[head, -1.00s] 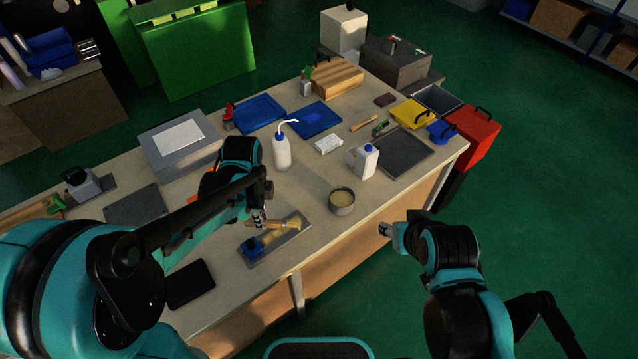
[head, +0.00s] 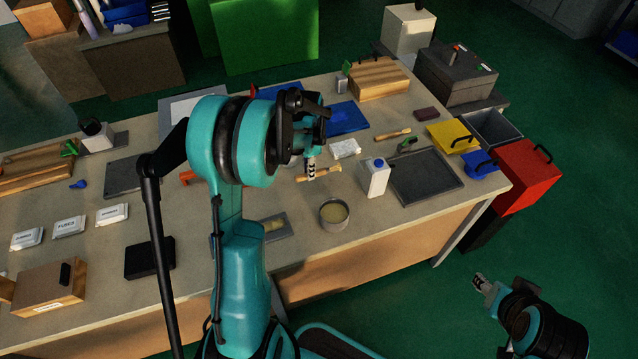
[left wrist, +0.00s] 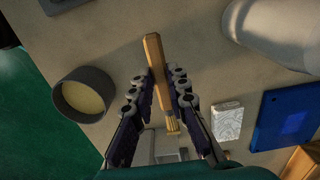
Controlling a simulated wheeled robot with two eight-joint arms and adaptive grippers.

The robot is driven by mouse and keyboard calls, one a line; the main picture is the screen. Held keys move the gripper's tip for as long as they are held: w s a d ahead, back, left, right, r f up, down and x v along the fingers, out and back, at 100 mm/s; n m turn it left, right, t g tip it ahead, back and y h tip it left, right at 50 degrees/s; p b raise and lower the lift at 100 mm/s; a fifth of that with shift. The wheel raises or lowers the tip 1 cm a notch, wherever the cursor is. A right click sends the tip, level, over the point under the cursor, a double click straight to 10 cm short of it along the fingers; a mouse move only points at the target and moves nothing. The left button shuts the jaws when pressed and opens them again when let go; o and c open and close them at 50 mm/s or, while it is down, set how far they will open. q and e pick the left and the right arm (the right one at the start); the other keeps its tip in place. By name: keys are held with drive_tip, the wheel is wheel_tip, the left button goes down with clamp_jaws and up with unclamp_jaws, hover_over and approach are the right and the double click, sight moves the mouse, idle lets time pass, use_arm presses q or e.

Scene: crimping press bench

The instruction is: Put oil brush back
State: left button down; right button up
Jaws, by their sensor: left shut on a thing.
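The oil brush (head: 326,173), with a wooden handle and pale bristles, is held in my left gripper (head: 311,173) above the bench. In the left wrist view, the brush (left wrist: 156,70) lies between the two dark fingers of the gripper (left wrist: 160,96), bristles toward the bottom of the picture. The round grey tin (head: 334,214) with pale yellow contents stands below and nearer the front edge; it also shows in the left wrist view (left wrist: 86,95). My right gripper (head: 480,284) is off the bench at lower right; its fingers are too small to read.
A white jug (head: 374,178) stands just right of the brush. A grey tray (head: 274,238) is partly hidden by my left arm. Blue trays (head: 346,118), a white packet (head: 346,149), a wooden-handled tool (head: 393,134) and a dark tray (head: 425,177) lie beyond.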

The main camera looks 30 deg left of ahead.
sight(310, 188)
use_arm(q)
drive_tip(key=shift+f+b, duration=0.85)
drive_tip(key=shift+f, duration=1.75)
drive_tip(key=shift+f, duration=0.1)
drive_tip(key=c, duration=1.5)
unclamp_jaws()
